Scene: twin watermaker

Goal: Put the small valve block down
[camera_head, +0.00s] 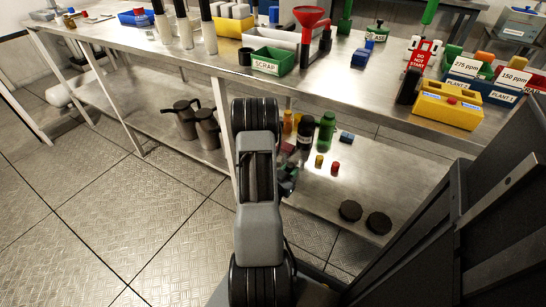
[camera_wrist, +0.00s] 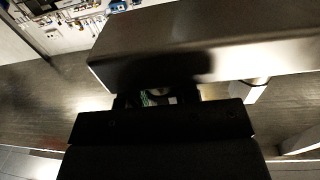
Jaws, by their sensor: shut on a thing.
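My gripper (camera_head: 287,182) is low in front of the bench's lower shelf, mostly hidden behind my own arm in the head view. In the wrist view my gripper (camera_wrist: 157,99) is shut, and only a small green and pale patch shows between its dark fingers. I take the held thing for the small valve block; its shape is almost wholly hidden. A broad dark grey slab (camera_wrist: 215,35) fills the top of the wrist view just beyond the fingers. I cannot tell whether the gripper touches it.
The steel bench top (camera_head: 340,100) carries a green SCRAP tray (camera_head: 274,62), a red funnel (camera_head: 309,18) and a yellow box (camera_head: 447,108). Its lower shelf (camera_head: 310,200) holds bottles, small caps and two dark discs (camera_head: 379,223). Two dark jugs (camera_head: 186,118) stand farther left. Open floor (camera_head: 90,215) lies at left.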

